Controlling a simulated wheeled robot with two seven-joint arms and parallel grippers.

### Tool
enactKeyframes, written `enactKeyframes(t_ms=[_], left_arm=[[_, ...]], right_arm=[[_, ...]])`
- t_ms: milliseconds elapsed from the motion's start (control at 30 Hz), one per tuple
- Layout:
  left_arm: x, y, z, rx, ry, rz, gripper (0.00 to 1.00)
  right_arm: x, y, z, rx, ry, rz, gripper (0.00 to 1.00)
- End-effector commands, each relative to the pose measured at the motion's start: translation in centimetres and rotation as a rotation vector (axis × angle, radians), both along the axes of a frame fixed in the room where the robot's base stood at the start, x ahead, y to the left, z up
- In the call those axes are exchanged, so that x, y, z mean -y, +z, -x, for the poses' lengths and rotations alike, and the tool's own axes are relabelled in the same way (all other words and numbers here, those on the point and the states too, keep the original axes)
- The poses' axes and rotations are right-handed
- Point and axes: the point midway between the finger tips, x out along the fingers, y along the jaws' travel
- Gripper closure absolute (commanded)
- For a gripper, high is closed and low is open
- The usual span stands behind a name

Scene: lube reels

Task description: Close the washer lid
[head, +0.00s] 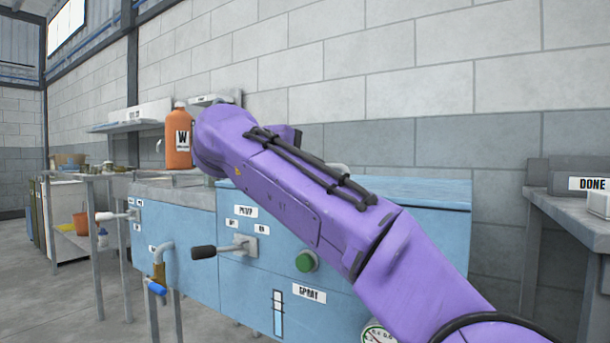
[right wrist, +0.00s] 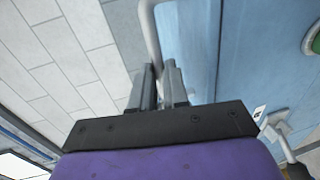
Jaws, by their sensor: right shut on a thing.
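The blue washer (head: 270,245) stands against the wall in the head view. Its blue lid (head: 440,190) shows at the upper right of the washer, right of my arm; my purple right arm hides much of it, so I cannot tell its full angle. In the right wrist view, a grey tubular handle (right wrist: 150,35) runs beside a blue panel (right wrist: 200,50). My right gripper (right wrist: 160,75) is shut on this handle, with a finger on each side of it. My arm hides this gripper in the head view. My left gripper is not in view.
A black-tipped lever (head: 215,251), a green button (head: 306,262) and a gauge (head: 376,337) are on the washer's front. An orange bottle (head: 178,145) stands at the left. A shelf with a DONE sign (head: 590,184) is at the right. Open floor shows at left.

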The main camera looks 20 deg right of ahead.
Motion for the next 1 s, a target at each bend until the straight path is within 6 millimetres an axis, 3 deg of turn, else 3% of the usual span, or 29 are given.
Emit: enactKeyframes(t_ms=[467, 500, 567, 600, 867, 1000], left_arm=[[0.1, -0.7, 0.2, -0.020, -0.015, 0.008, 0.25], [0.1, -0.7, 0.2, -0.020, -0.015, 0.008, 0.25], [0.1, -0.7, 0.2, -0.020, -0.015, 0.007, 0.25], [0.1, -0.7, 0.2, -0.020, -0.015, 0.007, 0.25], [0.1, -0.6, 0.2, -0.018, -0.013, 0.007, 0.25], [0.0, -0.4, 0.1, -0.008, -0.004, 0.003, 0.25]], right_arm=[[0.0, -1.0, -0.1, -0.005, -0.003, -0.002, 1.00], [-0.1, -1.0, -0.1, -0.006, -0.001, -0.002, 0.82], [-0.1, -1.0, -0.1, -0.006, 0.000, -0.002, 0.63], [-0.2, -1.0, -0.1, -0.004, 0.001, 0.000, 0.60], [-0.5, -0.6, 0.1, 0.000, 0.002, 0.004, 0.60], [-2.3, -0.1, 1.7, 0.002, 0.003, 0.005, 0.60]])
